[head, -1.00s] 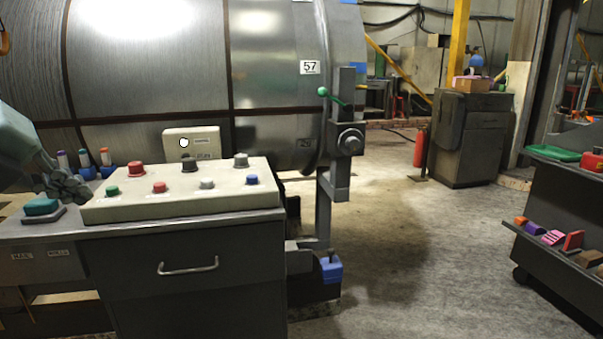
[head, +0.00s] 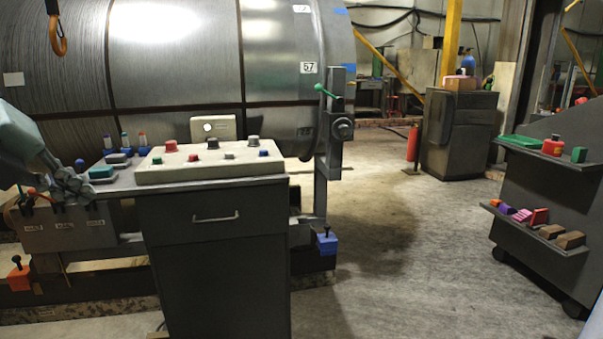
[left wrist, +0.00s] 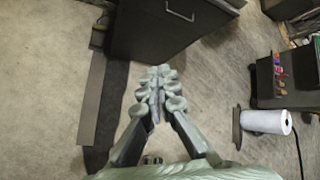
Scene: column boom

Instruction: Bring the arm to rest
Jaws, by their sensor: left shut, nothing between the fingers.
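My left gripper (head: 82,194) is at the left of the head view, at the end of my pale green arm. Its fingers are together and empty, in front of the left end of the console bench. In the left wrist view the closed fingers (left wrist: 156,82) point toward a dark cabinet (left wrist: 160,30), with concrete floor below. I cannot tell whether they touch anything. My right gripper is in neither view.
A button panel (head: 210,165) tops the drawer cabinet (head: 222,260). A large metal drum (head: 180,60) stands behind. A dark shelf cart (head: 550,190) is at the right. Open floor (head: 400,260) lies between. A white roll (left wrist: 266,122) shows in the left wrist view.

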